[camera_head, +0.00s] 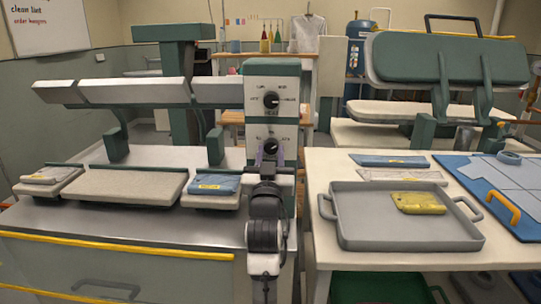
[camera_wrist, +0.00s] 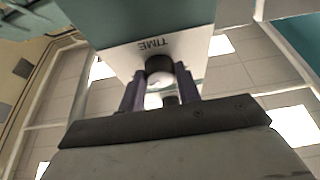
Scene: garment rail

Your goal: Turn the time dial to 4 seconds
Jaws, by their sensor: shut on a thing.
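The time dial (camera_head: 270,145) is a dark round knob, the lower of two on the pale front panel of the green-topped control column. In the wrist view the dial (camera_wrist: 158,65) shows beside the word TIME, which appears upside down. My gripper (camera_head: 266,156) is in front of the panel, at the lower dial. In the wrist view my gripper (camera_wrist: 160,82) has a purple finger on each side of the dial and is shut on it. The dial's pointer and the seconds marks around it are too small or hidden to read.
The upper dial (camera_head: 271,101) sits just above on the same panel. Press pads with folded cloths (camera_head: 213,184) lie to the left. A grey tray (camera_head: 345,233) with a yellow cloth (camera_head: 419,203) stands on the pale table at right. A green padded press (camera_head: 450,60) is behind.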

